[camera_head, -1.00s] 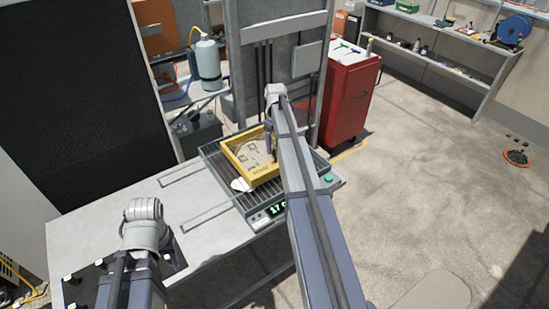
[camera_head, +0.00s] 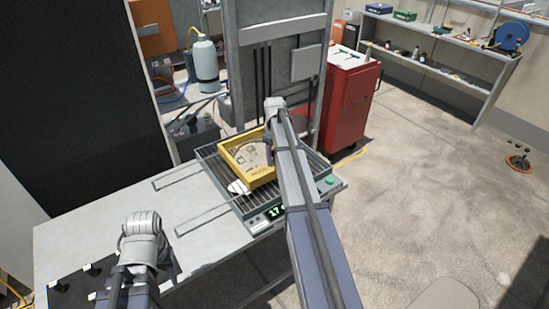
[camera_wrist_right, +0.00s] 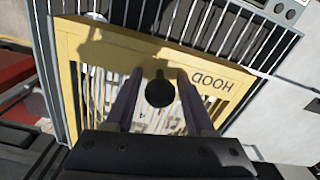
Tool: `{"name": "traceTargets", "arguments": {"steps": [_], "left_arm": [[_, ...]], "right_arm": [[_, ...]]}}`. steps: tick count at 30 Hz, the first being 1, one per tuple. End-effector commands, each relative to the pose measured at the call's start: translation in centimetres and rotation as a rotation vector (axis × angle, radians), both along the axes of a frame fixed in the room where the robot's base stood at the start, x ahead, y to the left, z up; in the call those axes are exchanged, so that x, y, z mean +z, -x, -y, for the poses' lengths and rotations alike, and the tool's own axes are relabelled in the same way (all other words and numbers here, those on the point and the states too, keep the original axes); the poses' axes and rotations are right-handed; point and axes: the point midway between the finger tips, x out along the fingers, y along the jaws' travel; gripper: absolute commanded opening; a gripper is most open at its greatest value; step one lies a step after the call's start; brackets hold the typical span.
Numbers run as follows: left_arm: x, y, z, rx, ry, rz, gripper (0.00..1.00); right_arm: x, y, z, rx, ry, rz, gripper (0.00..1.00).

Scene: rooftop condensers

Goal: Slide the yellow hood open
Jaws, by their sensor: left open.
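The yellow hood (camera_head: 262,178) is a rectangular frame lying over the barred top of a grey tray unit (camera_head: 215,167) on the bench. In the right wrist view the hood (camera_wrist_right: 215,75) has the word HOOD, upside down, and a round black knob (camera_wrist_right: 160,93). My right gripper (camera_wrist_right: 159,76) is open, with one finger on each side of the knob and a gap showing on both sides. In the head view my right arm covers part of the hood. My left gripper (camera_head: 168,262) is low over the bench's left part, away from the hood, its fingers mostly hidden by the wrist.
The metal bench (camera_head: 90,235) is mostly clear left of the tray, with two thin rails (camera_head: 200,220) lying along it. A red cabinet (camera_head: 345,115) stands behind right.

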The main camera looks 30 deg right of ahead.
Motion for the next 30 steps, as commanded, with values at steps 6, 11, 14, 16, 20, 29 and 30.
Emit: {"name": "traceTargets", "arguments": {"steps": [6,11,14,16,20,29,30], "left_arm": [[0.0,0.0,0.0,0.0,0.0,0.0,0.5],[-0.01,0.0,0.0,0.0,0.0,0.0,0.5],[-0.01,0.0,0.0,0.0,0.0,0.0,0.5],[-0.01,0.0,0.0,0.0,0.0,0.0,0.5],[-0.01,0.0,0.0,0.0,0.0,0.0,0.5],[-0.01,0.0,0.0,0.0,0.0,0.0,0.5],[-0.01,0.0,0.0,0.0,0.0,0.0,0.5]], "right_arm": [[0.0,0.0,0.0,0.0,0.0,0.0,0.29],[-0.01,0.0,0.0,0.0,0.0,0.0,0.11],[-0.01,0.0,0.0,0.0,0.0,0.0,0.0],[-0.01,0.0,0.0,0.0,0.0,0.0,0.0],[-0.01,0.01,0.0,0.0,0.0,0.0,0.0],[-0.01,0.01,0.0,0.0,0.0,0.0,0.0],[-0.01,0.01,0.0,0.0,0.0,0.0,0.0]]}}
